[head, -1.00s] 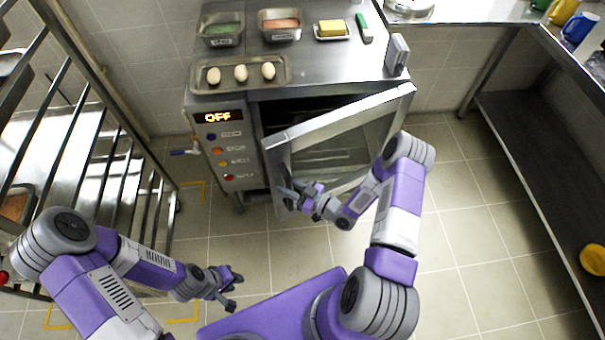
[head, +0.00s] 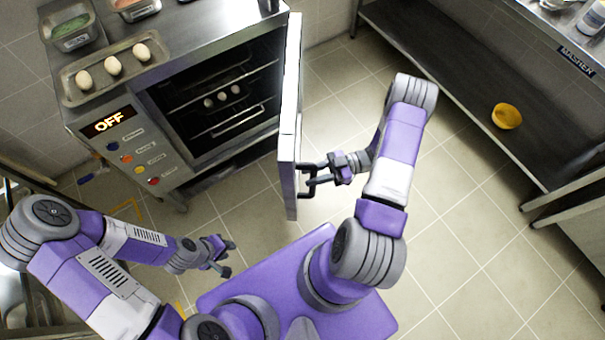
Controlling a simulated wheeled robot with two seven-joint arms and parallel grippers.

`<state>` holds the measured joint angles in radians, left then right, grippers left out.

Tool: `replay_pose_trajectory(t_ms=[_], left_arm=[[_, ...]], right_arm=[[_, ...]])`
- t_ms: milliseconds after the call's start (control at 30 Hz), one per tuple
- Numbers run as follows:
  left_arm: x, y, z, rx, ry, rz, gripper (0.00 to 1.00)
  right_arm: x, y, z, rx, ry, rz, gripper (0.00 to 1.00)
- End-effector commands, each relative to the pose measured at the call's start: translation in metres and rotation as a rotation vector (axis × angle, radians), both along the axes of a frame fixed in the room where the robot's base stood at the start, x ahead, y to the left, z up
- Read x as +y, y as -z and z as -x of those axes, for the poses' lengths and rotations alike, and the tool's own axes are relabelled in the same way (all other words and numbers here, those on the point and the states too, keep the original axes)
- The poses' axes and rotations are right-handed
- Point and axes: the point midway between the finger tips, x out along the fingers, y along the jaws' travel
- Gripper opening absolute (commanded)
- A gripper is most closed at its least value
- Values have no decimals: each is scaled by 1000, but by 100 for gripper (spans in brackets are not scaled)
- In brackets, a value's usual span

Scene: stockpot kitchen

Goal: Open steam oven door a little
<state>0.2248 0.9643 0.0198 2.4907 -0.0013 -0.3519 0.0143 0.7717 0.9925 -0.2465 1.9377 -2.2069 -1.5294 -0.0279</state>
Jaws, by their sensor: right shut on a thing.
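The steam oven (head: 170,100) stands at the upper left, its panel display reading OFF. Its door (head: 288,160) is swung wide open, seen almost edge-on, well clear of the front. The dark oven cavity (head: 185,125) shows racks, with a few pale egg-like things on one. My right gripper (head: 312,178) is at the outer side of the door, shut on the dark door handle (head: 305,184). My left gripper (head: 228,256) is open and empty, low in front of the oven and apart from it.
On the oven top are a tray (head: 97,66) with three eggs and food pans (head: 72,32). A steel bench with a low shelf (head: 440,70) runs along the right, a yellow bowl (head: 506,116) on it. The tiled floor (head: 450,220) between is clear.

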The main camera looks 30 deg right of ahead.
Motion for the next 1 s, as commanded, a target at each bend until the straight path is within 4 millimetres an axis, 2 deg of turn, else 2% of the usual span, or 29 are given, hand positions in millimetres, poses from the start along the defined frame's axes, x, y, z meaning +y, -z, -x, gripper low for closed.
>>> replay_pose_trajectory(t_ms=[200, 533, 567, 667, 1000], left_arm=[[0, 1, 0, 0, 0, 0, 30], [0, 1, 0, 0, 0, 0, 30], [0, 1, 0, 0, 0, 0, 30], [0, 1, 0, 0, 0, 0, 30], [0, 0, 0, 0, 0, 0, 30]], right_arm=[[-8, 0, 1, 0, -12, 1, 0], [-8, 0, 1, 0, -10, 0, 0], [-8, 0, 1, 0, -10, 0, 33], [-8, 0, 1, 0, -10, 0, 48], [-12, 0, 2, -1, -10, 0, 48]])
